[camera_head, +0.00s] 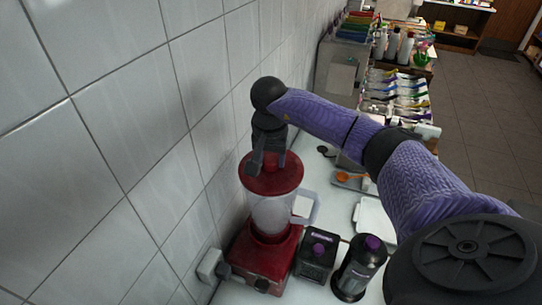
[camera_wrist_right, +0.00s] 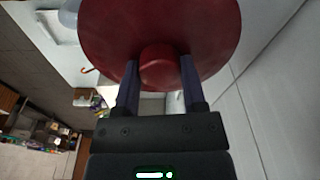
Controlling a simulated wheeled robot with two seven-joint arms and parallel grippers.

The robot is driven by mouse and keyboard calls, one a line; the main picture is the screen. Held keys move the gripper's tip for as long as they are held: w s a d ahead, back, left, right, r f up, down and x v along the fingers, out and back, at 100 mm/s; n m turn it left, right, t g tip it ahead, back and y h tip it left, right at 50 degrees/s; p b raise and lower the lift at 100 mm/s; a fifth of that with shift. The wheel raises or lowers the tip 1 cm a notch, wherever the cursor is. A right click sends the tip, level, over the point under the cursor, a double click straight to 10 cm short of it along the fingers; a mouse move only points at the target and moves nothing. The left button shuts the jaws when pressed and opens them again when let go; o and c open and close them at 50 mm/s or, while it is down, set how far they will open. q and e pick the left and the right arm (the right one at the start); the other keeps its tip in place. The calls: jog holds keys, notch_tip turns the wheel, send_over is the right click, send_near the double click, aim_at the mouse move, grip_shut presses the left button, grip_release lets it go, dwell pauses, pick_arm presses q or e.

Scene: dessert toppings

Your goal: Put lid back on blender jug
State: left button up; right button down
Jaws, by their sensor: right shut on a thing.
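The blender (camera_head: 262,256) has a red base and stands on the white counter beside the tiled wall. Its translucent jug (camera_head: 272,212) is upright on the base. The round red lid (camera_head: 287,180) is at the top of the jug; whether it is seated or slightly above cannot be told. My right gripper (camera_head: 267,168) points down and is shut on the lid's knob. In the right wrist view the lid (camera_wrist_right: 205,30) fills the top, with its knob (camera_wrist_right: 161,68) between the two fingers (camera_wrist_right: 159,80). My left gripper is not in view.
A dark box (camera_head: 316,256) and a dark bottle with a purple cap (camera_head: 357,268) stand right of the blender. A clear container (camera_head: 305,207) is close behind the jug. The tiled wall (camera_head: 130,130) is close on the left.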

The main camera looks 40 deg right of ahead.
jog(key=shift+f, duration=0.15)
dwell(0.5)
grip_release()
dwell(0.4)
notch_tip(320, 180, up, 7)
jog(key=p, duration=0.5)
dwell(0.4)
grip_shut()
dwell(0.8)
